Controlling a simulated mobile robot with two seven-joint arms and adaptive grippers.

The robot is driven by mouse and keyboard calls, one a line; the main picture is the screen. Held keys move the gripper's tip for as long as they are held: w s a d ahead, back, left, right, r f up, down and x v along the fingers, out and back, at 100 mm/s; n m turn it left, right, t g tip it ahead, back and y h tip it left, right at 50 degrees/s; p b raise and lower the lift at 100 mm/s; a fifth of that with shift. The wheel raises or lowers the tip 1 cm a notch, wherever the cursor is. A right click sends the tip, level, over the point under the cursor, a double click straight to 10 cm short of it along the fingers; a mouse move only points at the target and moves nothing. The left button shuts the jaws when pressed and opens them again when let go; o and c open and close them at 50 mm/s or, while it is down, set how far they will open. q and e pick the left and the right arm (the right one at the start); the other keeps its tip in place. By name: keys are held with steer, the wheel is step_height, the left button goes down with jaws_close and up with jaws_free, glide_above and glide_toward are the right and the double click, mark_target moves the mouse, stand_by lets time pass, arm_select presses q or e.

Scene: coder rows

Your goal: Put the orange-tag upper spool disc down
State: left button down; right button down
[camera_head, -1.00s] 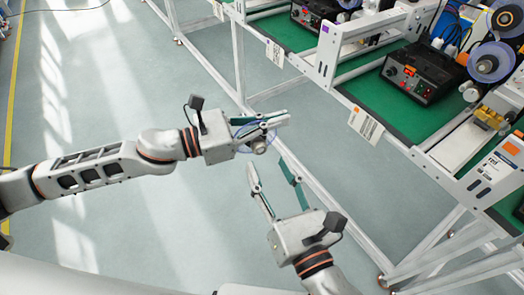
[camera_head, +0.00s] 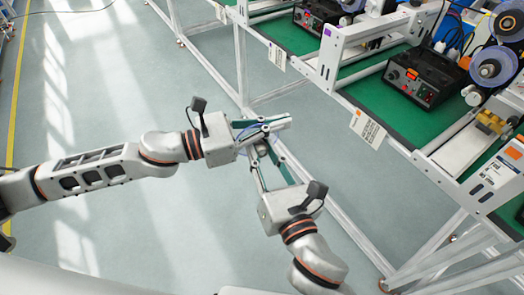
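A spool disc with a translucent blue-violet rim (camera_head: 246,134) and a grey hub hangs in the air above the floor, at my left gripper (camera_head: 277,124). The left fingers look shut on it near its upper edge. My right gripper (camera_head: 264,150) reaches up from below, with its fingertips at the hub and lower edge of the disc. Fingers and disc overlap there, so I cannot tell whether the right fingers press on it. No orange tag can be made out on the disc.
On the right, a white-framed bench with a green top (camera_head: 377,105) carries a black control box (camera_head: 425,75) with an orange tag. Mounted spools (camera_head: 492,66) stand at the far right. Bench legs and a rail run down beside my grippers. The floor (camera_head: 130,90) at left is clear.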

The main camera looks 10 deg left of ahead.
arm_select(q)
steer(key=c, duration=2.2)
jaws_free()
arm_select(e)
steer(key=shift+s, duration=0.1)
